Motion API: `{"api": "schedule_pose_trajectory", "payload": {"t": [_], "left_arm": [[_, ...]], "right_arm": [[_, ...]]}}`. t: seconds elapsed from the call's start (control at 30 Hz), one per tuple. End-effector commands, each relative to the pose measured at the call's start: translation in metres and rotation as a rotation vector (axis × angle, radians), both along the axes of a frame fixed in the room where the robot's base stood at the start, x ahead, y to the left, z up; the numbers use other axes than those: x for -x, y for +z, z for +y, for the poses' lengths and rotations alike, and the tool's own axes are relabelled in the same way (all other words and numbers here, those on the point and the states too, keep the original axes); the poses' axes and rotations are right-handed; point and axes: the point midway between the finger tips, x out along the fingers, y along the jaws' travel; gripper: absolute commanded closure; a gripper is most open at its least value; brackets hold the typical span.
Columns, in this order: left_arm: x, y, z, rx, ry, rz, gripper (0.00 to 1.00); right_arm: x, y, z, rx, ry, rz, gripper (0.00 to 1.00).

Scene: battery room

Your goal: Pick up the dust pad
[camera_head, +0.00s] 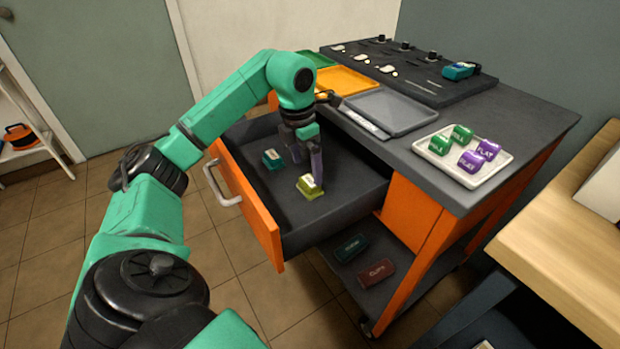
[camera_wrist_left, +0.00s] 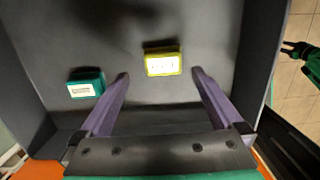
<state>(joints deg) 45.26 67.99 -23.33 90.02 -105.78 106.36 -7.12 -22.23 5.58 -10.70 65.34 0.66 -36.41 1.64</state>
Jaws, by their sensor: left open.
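Two small labelled blocks lie on the floor of the open drawer (camera_head: 345,205): a yellow-green one (camera_head: 310,186) and a teal one (camera_head: 273,159). Their labels are too small to read, so I cannot tell by name which is the dust pad. My left gripper (camera_head: 308,168) is open and empty, pointing down into the drawer just above the yellow-green block. In the left wrist view the yellow-green block (camera_wrist_left: 162,64) shows between and just beyond the purple fingertips (camera_wrist_left: 160,78). The teal block (camera_wrist_left: 86,83) lies left of the fingers. A green and black gripper-like part (camera_wrist_left: 298,52), probably my right one, shows at the right edge.
The drawer's orange front (camera_head: 250,205) and side walls surround the gripper. Above is a workbench with a grey tray (camera_head: 390,110), an orange tray (camera_head: 347,80) and a white tray (camera_head: 440,168) of labelled blocks. Dark green (camera_head: 351,248) and maroon (camera_head: 377,274) blocks lie on the lower shelf.

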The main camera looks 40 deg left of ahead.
Motion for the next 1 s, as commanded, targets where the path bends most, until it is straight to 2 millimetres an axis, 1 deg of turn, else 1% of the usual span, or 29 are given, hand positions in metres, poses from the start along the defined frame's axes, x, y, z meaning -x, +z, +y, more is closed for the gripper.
{"api": "schedule_pose_trajectory", "payload": {"t": [0.2, 0.3, 0.53, 0.57, 0.6, 0.67, 0.7, 0.73, 1.0], "left_arm": [[-0.001, -0.039, -0.006, 0.002, -0.001, 0.004, 0.00], [-0.003, -0.052, -0.006, 0.001, 0.000, 0.001, 0.00], [-0.004, -0.053, -0.006, 0.000, 0.000, -0.001, 0.00], [-0.004, -0.053, -0.006, 0.000, 0.000, -0.001, 0.11], [-0.004, -0.053, -0.006, 0.000, 0.000, -0.001, 0.27], [-0.004, -0.053, -0.006, 0.000, 0.000, -0.001, 0.50], [-0.004, -0.053, -0.006, 0.000, 0.000, -0.001, 0.65], [-0.004, -0.053, -0.006, 0.000, 0.000, -0.001, 0.77], [-0.004, -0.051, -0.006, 0.000, 0.000, -0.001, 0.77]], "right_arm": [[-0.015, 0.006, 0.003, -0.003, -0.008, -0.006, 0.50], [-0.020, 0.010, 0.005, -0.004, -0.010, -0.005, 0.50], [-0.020, 0.012, 0.005, -0.004, -0.011, -0.004, 0.50], [-0.020, 0.012, 0.005, -0.004, -0.011, -0.004, 0.50], [-0.020, 0.012, 0.005, -0.004, -0.011, -0.004, 0.50], [-0.020, 0.012, 0.005, -0.004, -0.010, -0.004, 0.50], [-0.020, 0.012, 0.005, -0.004, -0.010, -0.005, 0.50], [-0.020, 0.012, 0.005, -0.004, -0.010, -0.005, 0.50], [-0.021, 0.013, 0.005, -0.005, -0.010, -0.006, 0.50]]}}
